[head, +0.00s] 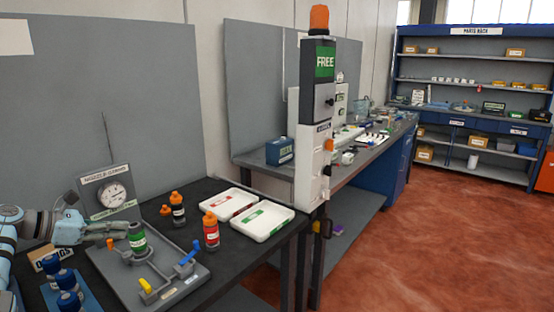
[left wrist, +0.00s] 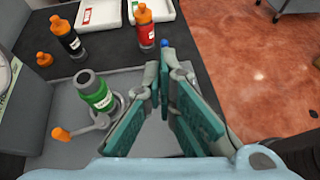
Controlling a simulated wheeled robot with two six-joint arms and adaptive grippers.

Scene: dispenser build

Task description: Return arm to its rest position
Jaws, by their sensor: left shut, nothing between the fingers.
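My left gripper (head: 122,228) comes in from the left over the grey fixture plate (head: 190,286). It also shows in the left wrist view (left wrist: 175,68), shut and empty. The green-labelled bottle (head: 137,240) with a grey top stands upright on the fixture, close to the fingers in the head view. In the left wrist view the green bottle (left wrist: 95,92) stands left of the fingers, apart from them. My right gripper is in neither view.
A black-labelled bottle (head: 178,210) and a red-labelled bottle (head: 211,231) stand behind the fixture. Two white trays (head: 290,216) lie at the table's right. A gauge stand (head: 112,192) is at the back, and blue-capped items (head: 67,278) are at front left.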

